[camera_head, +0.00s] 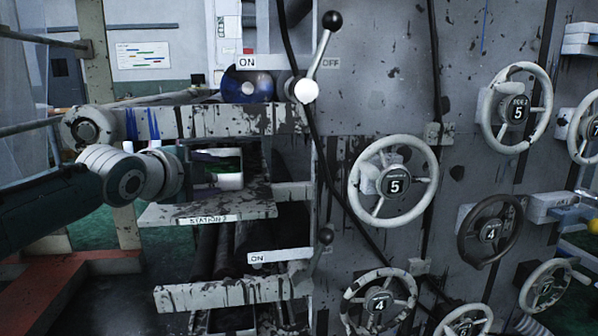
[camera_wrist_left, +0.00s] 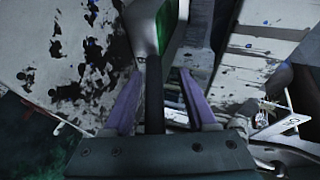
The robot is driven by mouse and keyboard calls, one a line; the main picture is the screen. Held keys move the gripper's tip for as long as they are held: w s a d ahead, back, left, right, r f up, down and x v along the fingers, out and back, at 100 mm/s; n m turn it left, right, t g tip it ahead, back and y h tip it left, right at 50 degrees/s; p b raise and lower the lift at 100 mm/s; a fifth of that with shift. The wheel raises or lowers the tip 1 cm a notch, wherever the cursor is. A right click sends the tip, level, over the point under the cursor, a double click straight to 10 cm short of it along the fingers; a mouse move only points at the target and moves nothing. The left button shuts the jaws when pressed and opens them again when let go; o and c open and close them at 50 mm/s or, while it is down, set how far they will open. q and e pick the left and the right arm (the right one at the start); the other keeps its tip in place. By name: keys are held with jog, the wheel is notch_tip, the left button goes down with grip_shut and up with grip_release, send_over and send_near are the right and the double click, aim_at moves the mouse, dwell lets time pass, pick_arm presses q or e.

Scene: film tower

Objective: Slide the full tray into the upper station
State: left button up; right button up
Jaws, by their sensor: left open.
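In the head view the upper station shows as a bay whose grey, paint-chipped shelf (camera_head: 250,211) carries a "STATION 2" label. A white-edged tray with a green inside (camera_head: 230,181) is in the bay above this shelf; I cannot tell how far in it sits. The bar runs towards a white-and-green piece (camera_wrist_left: 150,28), perhaps the tray. My right gripper is not in view.
A lever with a black knob (camera_head: 324,45) stands between ON and OFF labels at the tower's top. A lower ON-labelled lever (camera_head: 325,237) is below. Several handwheels (camera_head: 394,181) stick out from the panel at right. A beam (camera_head: 245,120) crosses above the bay.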

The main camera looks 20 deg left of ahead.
pick_arm(q)
jog(key=shift+s, duration=0.15)
jog(key=shift+s+d+r+p, duration=0.1)
jog(key=shift+s+r+p, duration=0.05)
jog(key=shift+s+p, duration=0.2)
jog(key=s+d+r+n+g+h+p, duration=0.1)
jog(key=s+d+r+n+g+p, duration=0.25)
jog(key=s+d+p, duration=0.6)
jog(key=s+d+r+n+g+p, duration=0.25)
jog(key=s+n+p, duration=0.25)
jog(key=s, duration=1)
jog(key=s+d+r+n+g+h+p, duration=0.1)
jog(key=s+d+r+n+g+p, duration=0.5)
jog(key=s, duration=0.6)
notch_tip(320, 180, up, 35)
jog(key=a+m+t+p, duration=0.1)
jog(key=p, duration=3.7)
jog(key=shift+s+a+r, duration=0.15)
jog(key=shift+s+a, duration=0.05)
jog(key=shift+s, duration=0.15)
jog(key=shift+m, duration=0.25)
